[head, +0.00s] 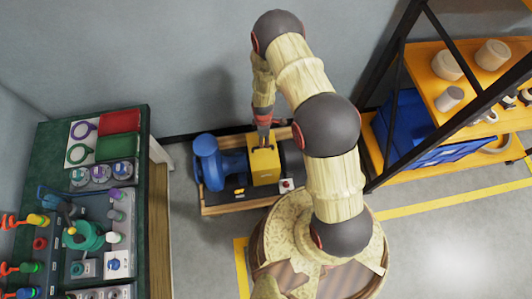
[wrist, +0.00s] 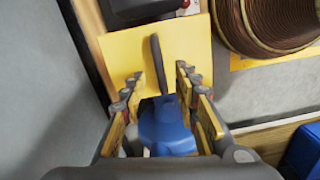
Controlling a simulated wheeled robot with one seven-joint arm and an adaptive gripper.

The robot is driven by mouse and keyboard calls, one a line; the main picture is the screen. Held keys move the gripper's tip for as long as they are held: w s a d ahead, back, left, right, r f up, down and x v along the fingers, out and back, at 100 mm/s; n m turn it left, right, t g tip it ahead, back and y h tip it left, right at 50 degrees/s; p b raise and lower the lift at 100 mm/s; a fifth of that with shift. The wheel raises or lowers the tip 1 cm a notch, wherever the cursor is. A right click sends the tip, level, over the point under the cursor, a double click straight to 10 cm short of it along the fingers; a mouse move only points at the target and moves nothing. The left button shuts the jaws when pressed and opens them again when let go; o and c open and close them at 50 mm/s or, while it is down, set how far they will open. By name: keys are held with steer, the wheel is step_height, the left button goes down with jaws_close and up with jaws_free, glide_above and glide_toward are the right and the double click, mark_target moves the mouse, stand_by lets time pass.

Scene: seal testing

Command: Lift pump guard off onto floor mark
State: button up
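The yellow pump guard (head: 265,168) sits on the wooden pump base (head: 222,209), beside the blue pump (head: 209,163). In the wrist view, the guard's flat yellow top (wrist: 195,45) carries a dark bar handle (wrist: 157,60). My gripper (head: 263,140) is above the guard, pointing down. In the wrist view, my gripper (wrist: 160,84) is open, with one finger on each side of the handle and a gap to both. I cannot tell how far the fingertips are above the guard. The yellow floor mark (head: 241,265) is partly hidden by my base.
A green bench (head: 136,190) with tools and fittings stands at the left. A dark-framed orange shelf (head: 421,78) with a blue bin (head: 402,125) stands at the right. The wall is close behind the pump. Grey floor lies open between bench and pump base.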

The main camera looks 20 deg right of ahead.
mark_target(263, 158)
steer(key=shift+n, duration=0.9)
steer(key=f+b, duration=0.1)
steer(key=f, duration=0.1)
steer(key=f+b, duration=0.1)
steer(key=f, duration=0.2)
steer(key=f+b, duration=0.1)
steer(key=f, duration=0.2)
steer(key=shift+a, duration=0.4)
steer(key=shift+r, duration=0.15)
steer(key=c, duration=0.3)
steer(key=c, duration=0.4)
steer(key=shift+w, duration=0.1)
jaws_close()
